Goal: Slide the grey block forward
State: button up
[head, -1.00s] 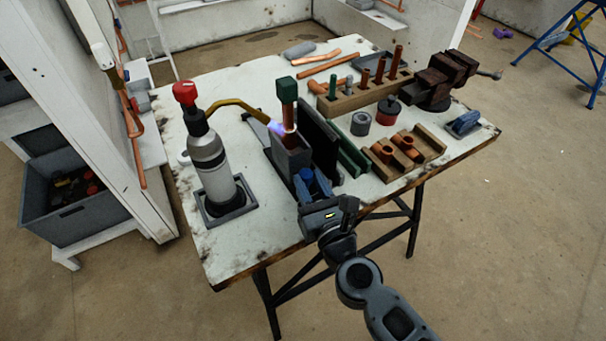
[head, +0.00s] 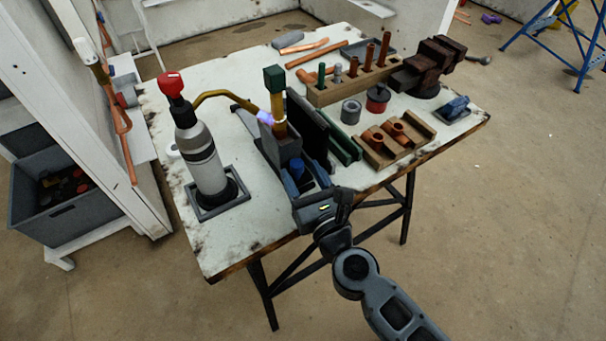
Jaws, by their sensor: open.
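The grey block (head: 284,150) is a dark upright block on the bench, right of the torch tip. A brassy tube (head: 279,115) with a green cap (head: 274,79) stands at it, and the torch's flame (head: 265,118) plays beside the tube. My gripper (head: 302,173), with blue fingers, is low at the near side of the block. It is open. Whether its fingers touch the block is hard to tell, as my own wrist and the block partly hide them.
A torch bottle (head: 203,160) with a red knob stands in a square tray on the left. A dark upright plate (head: 308,130) and green bar (head: 345,150) lie close right of the block. Wooden racks (head: 350,88) and a vice (head: 432,70) fill the right side. Bare bench shows front left.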

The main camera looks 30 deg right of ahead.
jog(key=s+a+b, duration=0.1)
jog(key=s+b, duration=0.1)
jog(key=s, duration=0.5)
jog(key=shift+s, duration=0.25)
jog(key=s+r+m+g+y, duration=0.1)
jog(key=s+r+m, duration=0.2)
jog(key=s+m, duration=1)
jog(key=s+d+r+m+g+y, duration=0.1)
jog(key=s+r+m, duration=0.3)
jog(key=s+m, duration=0.9)
jog(key=m+g, duration=0.1)
jog(key=m, duration=0.7)
jog(key=shift+s+d+r+y, duration=0.15)
jog(key=shift+s+r+y, duration=0.1)
jog(key=shift+y, duration=0.15)
